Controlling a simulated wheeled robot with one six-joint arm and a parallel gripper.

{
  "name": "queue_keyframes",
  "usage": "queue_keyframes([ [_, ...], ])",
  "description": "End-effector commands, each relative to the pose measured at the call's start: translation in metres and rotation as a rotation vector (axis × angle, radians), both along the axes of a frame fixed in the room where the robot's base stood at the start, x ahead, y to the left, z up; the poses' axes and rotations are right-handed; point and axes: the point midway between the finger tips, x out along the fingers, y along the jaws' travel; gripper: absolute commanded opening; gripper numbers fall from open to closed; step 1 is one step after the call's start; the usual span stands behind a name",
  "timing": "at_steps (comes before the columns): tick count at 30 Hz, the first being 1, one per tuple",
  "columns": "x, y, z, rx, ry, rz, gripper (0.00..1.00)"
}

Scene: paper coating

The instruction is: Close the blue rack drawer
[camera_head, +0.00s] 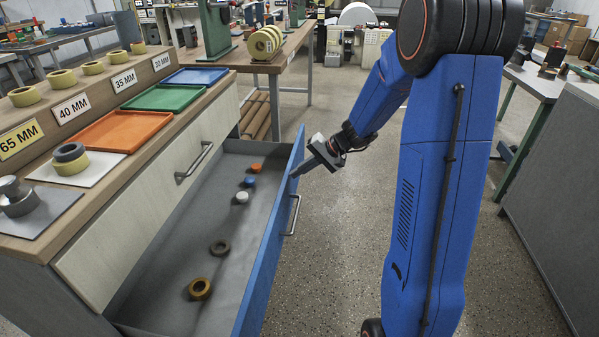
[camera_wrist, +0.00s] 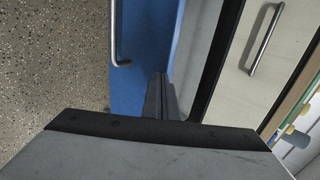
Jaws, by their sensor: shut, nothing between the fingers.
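The blue-fronted drawer (camera_head: 262,262) stands pulled well out of the wooden rack cabinet in the head view. Its grey floor holds an orange piece, a blue piece, a white piece and two rings. A metal handle (camera_head: 294,215) is on the outer face of the blue front. My gripper (camera_head: 293,175) is shut and empty at the far part of the blue front, by its outer side. In the wrist view the shut fingers (camera_wrist: 160,84) point along the blue front (camera_wrist: 140,55), near its top edge. I cannot tell whether they touch it.
The cabinet top holds orange (camera_head: 120,130), green (camera_head: 165,98) and blue trays (camera_head: 196,76) and several tape rolls. A closed drawer (camera_head: 150,215) lies behind the open one. A bench (camera_head: 270,65) stands beyond. Speckled floor in front of the blue face is clear.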

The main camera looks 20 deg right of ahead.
Motion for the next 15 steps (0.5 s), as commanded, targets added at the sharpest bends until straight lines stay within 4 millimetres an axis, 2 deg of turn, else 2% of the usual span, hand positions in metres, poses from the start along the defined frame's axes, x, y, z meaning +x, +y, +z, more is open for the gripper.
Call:
queue_keyframes([
  [5, 0.003, 0.006, 0.0, 0.0, 0.0, 0.001, 0.0],
  [8, 0.008, 0.016, 0.0, 0.0, 0.0, 0.004, 0.0],
  [15, 0.033, 0.061, -0.001, 0.0, 0.0, 0.007, 0.0],
])
